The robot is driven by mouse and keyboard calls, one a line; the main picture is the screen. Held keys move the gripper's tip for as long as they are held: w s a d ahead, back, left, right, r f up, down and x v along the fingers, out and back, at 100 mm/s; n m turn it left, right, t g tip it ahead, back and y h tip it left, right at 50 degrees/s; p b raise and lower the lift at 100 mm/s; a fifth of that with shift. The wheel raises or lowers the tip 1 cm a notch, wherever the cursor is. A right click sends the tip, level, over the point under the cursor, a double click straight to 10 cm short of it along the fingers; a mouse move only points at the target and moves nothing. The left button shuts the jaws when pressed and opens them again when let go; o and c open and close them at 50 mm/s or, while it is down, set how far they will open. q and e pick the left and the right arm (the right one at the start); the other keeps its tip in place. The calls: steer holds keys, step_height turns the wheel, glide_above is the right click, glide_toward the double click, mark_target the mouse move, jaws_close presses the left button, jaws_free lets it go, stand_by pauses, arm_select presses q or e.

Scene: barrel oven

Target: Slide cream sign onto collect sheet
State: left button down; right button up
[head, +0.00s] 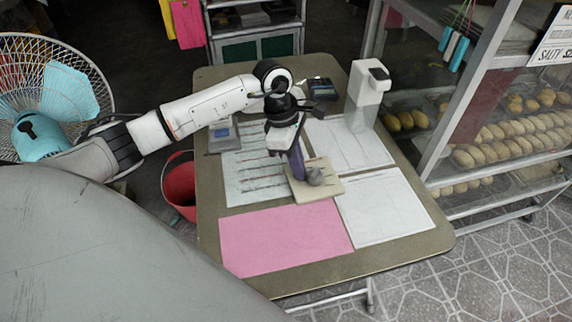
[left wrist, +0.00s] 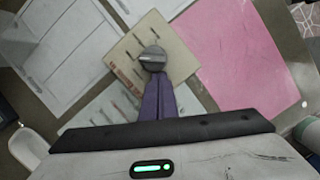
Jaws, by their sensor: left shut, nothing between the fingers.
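The cream sign (head: 328,187) is a flat square board with a round grey knob (head: 315,177) on it. It lies where several sheets meet, mostly over the lined sheet (head: 240,170). The pink sheet (head: 285,238) lies in front of it. I cannot tell which sheet is the collect sheet. My left gripper (head: 297,176) is shut and empty, its purple fingers pointing down at the knob. In the left wrist view the left gripper (left wrist: 156,78) has its tips at or just beside the knob (left wrist: 152,58), over the cream sign (left wrist: 182,62); contact is unclear. My right gripper is out of view.
A white sheet (head: 385,207) lies right of the sign, another white sheet (head: 340,145) behind it. A white dispenser (head: 366,97) stands at the back right, with a dark device (head: 323,89) beside it. A glass cabinet (head: 470,100) borders the table's right side. A red bucket (head: 180,188) stands left.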

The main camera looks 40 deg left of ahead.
arm_select(q)
steer(key=w+d+b, duration=0.1)
steer(key=d, duration=0.2)
steer(key=w+d, duration=0.1)
steer(key=d, duration=0.2)
steer(key=w+d+b, duration=0.1)
steer(key=d, duration=0.3)
steer(key=shift+w+d+b, duration=0.1)
steer(key=shift+w+b, duration=0.2)
steer(key=shift+d, duration=0.25)
steer(key=shift+a, duration=0.15)
